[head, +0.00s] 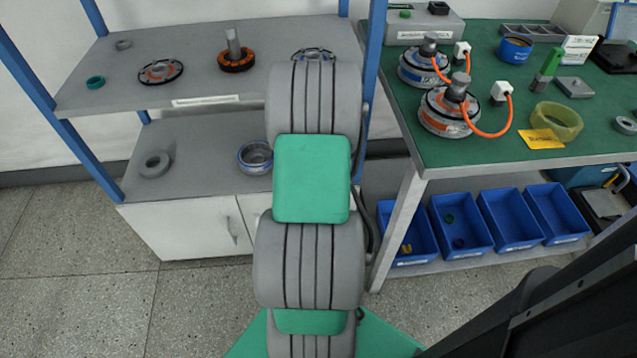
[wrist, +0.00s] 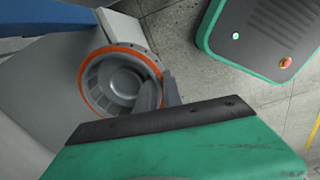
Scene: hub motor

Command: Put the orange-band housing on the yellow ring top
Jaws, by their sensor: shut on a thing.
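The orange-band housing (wrist: 108,82) is a grey round bowl shape with an orange rim band, its open side towards the wrist camera. My gripper (wrist: 160,92) is shut on its rim at the right side. In the head view my arm hides both the gripper and the housing. The yellow ring (head: 556,121) is a wide, translucent ring on the green bench top (head: 480,152), at the right of the head view. Its top is clear. It does not show in the wrist view.
A yellow card (head: 541,139) lies in front of the ring. Two motors (head: 447,110) with orange cables stand left of it, and a green-handled tool (head: 547,68) stands behind. A blue-band housing (head: 255,157) sits on the lower shelf (head: 195,170). Blue bins (head: 460,224) are under the bench.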

